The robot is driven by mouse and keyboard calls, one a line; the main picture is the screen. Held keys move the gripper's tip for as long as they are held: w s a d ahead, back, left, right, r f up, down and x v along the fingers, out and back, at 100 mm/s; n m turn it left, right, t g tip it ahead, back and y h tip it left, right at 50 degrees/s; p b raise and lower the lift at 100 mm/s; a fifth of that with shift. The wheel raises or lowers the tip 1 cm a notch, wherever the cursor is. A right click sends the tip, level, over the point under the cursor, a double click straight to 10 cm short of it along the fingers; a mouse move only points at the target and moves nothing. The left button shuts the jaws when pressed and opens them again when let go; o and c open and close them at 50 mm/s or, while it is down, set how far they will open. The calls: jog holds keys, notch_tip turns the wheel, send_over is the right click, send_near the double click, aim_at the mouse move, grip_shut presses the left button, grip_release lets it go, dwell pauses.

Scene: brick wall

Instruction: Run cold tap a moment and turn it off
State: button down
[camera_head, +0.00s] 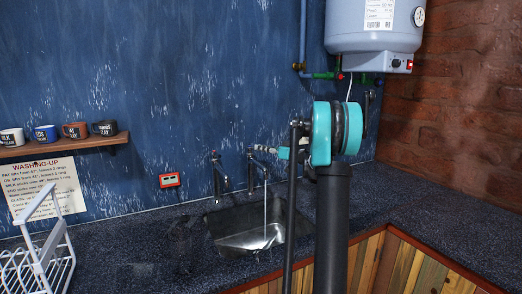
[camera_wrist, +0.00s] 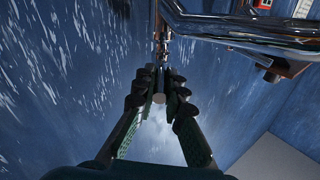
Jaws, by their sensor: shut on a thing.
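The cold tap (camera_head: 252,172) stands at the back of the sink, right of the red-marked hot tap (camera_head: 217,170). A thin stream of water (camera_head: 265,212) runs from the cold tap's spout into the sink (camera_head: 246,240). My gripper (camera_wrist: 160,80) is shut on the cold tap's handle (camera_wrist: 159,98); the handle's pale round end shows between the two fingers. The tap's chrome spout (camera_wrist: 230,38) extends to the right of the fingers in the wrist view. In the head view my arm hides part of the sink, and the grip shows only small beside the tap top.
A white dish rack (camera_head: 40,250) stands at the left on the dark counter (camera_head: 140,240). A shelf with several mugs (camera_head: 75,131) hangs above a washing-up notice (camera_head: 48,188). A small red-framed display (camera_head: 170,180) and a water heater (camera_head: 375,25) are on the wall.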

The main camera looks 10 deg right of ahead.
dwell(0.3)
jog(key=c, duration=1.6)
grip_release()
jog(key=shift+d, duration=0.1)
jog(key=v, duration=1.2)
